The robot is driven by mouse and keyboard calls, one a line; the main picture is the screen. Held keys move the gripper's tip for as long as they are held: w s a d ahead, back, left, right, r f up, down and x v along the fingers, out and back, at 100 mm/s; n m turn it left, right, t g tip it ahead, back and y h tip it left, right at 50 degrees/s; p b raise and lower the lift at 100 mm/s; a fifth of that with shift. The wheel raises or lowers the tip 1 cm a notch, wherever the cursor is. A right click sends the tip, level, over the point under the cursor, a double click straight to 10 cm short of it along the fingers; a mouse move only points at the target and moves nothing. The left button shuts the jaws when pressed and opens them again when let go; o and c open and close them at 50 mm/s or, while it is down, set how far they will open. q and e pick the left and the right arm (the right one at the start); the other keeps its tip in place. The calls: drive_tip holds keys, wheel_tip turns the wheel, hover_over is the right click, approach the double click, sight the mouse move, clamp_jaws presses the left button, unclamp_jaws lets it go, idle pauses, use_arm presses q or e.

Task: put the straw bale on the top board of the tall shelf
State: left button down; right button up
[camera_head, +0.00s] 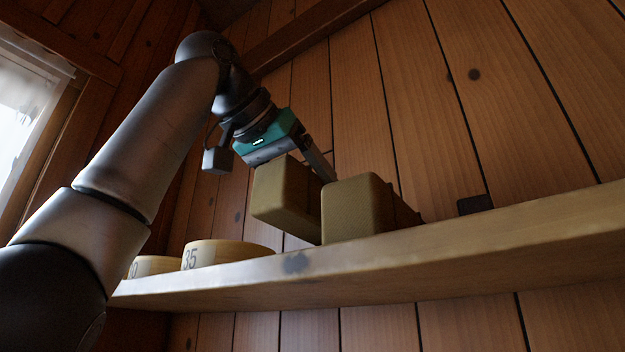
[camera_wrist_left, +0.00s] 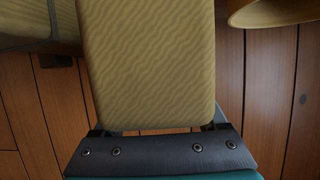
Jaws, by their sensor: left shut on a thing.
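My left gripper (camera_head: 288,152) is shut on a straw bale (camera_head: 284,198), a yellow-tan block with rounded edges. The bale hangs slightly tilted below the gripper, close over the top board (camera_head: 420,256) of the shelf. I cannot tell whether its lower edge touches the board. In the left wrist view the held bale (camera_wrist_left: 150,62) fills the middle between the fingers. A second, similar bale (camera_head: 352,208) stands on the board just to the right; part of it shows in the left wrist view (camera_wrist_left: 35,22). My right gripper is not in view.
Two round tan things with numbers, one marked 35 (camera_head: 228,254) and one beside it (camera_head: 155,266), sit on the board at the left. A small dark block (camera_head: 475,204) is at the back right. The board's right part looks clear. A plank wall stands behind.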

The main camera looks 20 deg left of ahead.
sight(312, 234)
use_arm(q)
drive_tip(key=shift+f, duration=2.2)
drive_tip(key=shift+f, duration=0.25)
unclamp_jaws()
